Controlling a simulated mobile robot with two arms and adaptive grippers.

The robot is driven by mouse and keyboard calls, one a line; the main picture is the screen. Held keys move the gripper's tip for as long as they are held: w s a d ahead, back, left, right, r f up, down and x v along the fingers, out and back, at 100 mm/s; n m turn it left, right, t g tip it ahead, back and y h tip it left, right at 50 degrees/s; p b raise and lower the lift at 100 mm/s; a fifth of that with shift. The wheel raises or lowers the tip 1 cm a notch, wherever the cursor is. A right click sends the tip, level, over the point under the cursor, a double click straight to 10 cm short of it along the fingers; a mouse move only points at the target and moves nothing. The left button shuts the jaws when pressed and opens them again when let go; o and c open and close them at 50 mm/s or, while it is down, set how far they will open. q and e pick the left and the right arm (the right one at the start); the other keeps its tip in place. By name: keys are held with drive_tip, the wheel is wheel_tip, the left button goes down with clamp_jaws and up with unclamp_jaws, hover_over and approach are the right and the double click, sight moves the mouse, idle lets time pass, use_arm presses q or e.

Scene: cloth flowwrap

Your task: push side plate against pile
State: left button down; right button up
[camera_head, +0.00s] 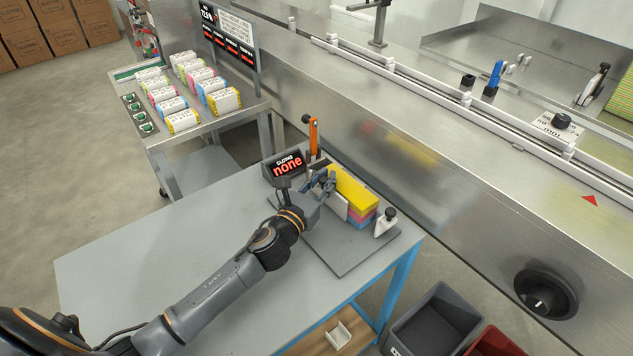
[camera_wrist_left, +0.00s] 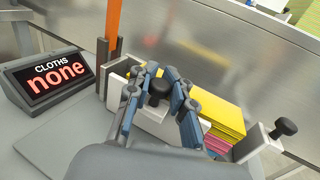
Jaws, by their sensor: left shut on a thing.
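The pile of folded cloths (camera_head: 354,190), yellow on top with pink and blue below, stands on a grey base plate (camera_head: 350,250) on the table. It also shows behind my fingers in the wrist view (camera_wrist_left: 222,117). A white side plate (camera_head: 338,206) with a black knob (camera_wrist_left: 158,90) stands along the near side of the pile. My left gripper (camera_head: 326,184) is shut on that knob, a finger on each side. Whether the plate touches the pile is hidden. Another white plate (camera_head: 383,225) with a black knob stands upright at the pile's right end. My right gripper is out of view.
A sign reading "CLOTHS none" (camera_head: 285,165) and an orange upright (camera_head: 313,137) stand left of the pile. The steel machine (camera_head: 450,190) runs behind the table. Wrapped packs (camera_head: 180,119) lie on a side table. The table's left part (camera_head: 150,250) is clear.

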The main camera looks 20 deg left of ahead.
use_arm(q)
drive_tip(key=shift+d+f, duration=0.1)
drive_tip(key=c, duration=1.2)
unclamp_jaws()
drive_tip(key=shift+s, duration=0.1)
drive_tip(key=s, duration=0.4)
drive_tip(key=s+a, duration=0.1)
drive_tip(key=s, duration=0.7)
drive_tip(key=shift+a, duration=0.35)
drive_tip(key=shift+w, duration=0.1)
